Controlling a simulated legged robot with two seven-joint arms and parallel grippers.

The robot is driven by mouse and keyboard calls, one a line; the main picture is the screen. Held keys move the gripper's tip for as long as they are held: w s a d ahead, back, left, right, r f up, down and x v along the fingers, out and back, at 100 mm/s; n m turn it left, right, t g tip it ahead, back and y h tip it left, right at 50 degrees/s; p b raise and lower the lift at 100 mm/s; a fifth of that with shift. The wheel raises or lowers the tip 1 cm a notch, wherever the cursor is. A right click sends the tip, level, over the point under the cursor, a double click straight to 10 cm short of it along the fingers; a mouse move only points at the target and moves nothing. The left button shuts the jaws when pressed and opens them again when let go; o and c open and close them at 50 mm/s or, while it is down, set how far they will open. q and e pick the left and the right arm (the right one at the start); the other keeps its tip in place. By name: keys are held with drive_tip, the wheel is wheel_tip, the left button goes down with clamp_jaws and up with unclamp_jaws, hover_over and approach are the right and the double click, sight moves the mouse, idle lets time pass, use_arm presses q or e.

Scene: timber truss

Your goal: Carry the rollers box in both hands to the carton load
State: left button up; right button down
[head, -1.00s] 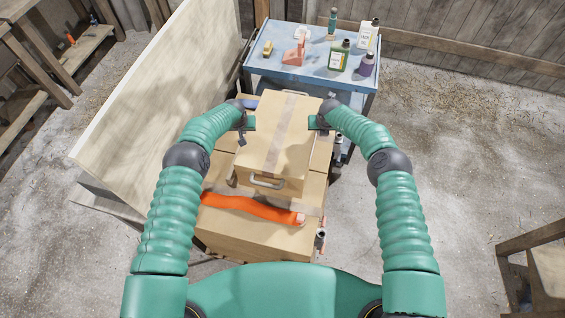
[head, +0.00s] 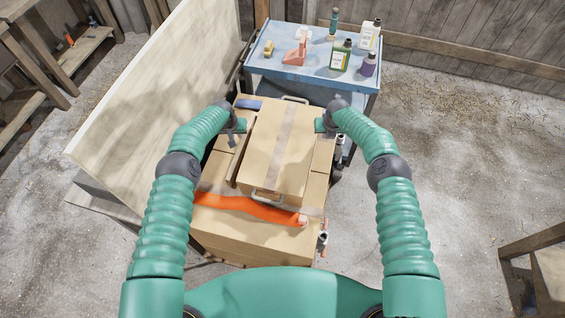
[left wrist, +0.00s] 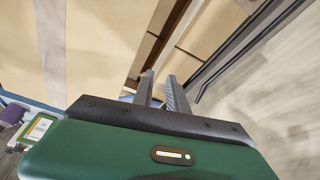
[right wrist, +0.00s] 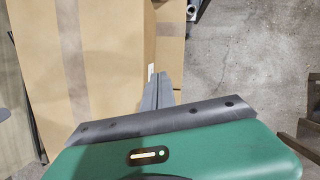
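The rollers box (head: 270,155) is a tan carton with a tape strip and pale handles at its front and back. It rests on top of the larger carton load (head: 235,232). My left gripper (head: 243,125) is just off the box's left side, with a small gap. In the left wrist view its fingers (left wrist: 160,88) are apart with nothing between them, and the box (left wrist: 90,45) is beside them. My right gripper (head: 318,124) is at the box's right side; I cannot tell if it touches. Its fingers (right wrist: 157,88) lie together, empty, beside the box (right wrist: 105,50).
An orange strap (head: 245,206) lies across the carton load in front of the box. A blue cart (head: 300,72) with bottles stands behind. A pale board (head: 150,85) leans at the left. A wooden stand (head: 540,265) is at the right.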

drive_tip(key=c, duration=2.2)
unclamp_jaws()
drive_tip(key=shift+a, duration=0.15)
drive_tip(key=c, duration=1.9)
unclamp_jaws()
drive_tip(key=shift+o, duration=0.9)
drive_tip(key=shift+w+f, duration=0.1)
use_arm(q)
drive_tip(key=shift+d, duration=0.1)
use_arm(e)
drive_tip(key=shift+d, duration=0.5)
use_arm(q)
drive_tip(key=v, duration=1.1)
drive_tip(key=shift+r, duration=0.35)
use_arm(e)
drive_tip(key=v, duration=1.2)
drive_tip(key=shift+a, duration=0.15)
use_arm(q)
drive_tip(key=shift+d, duration=0.1)
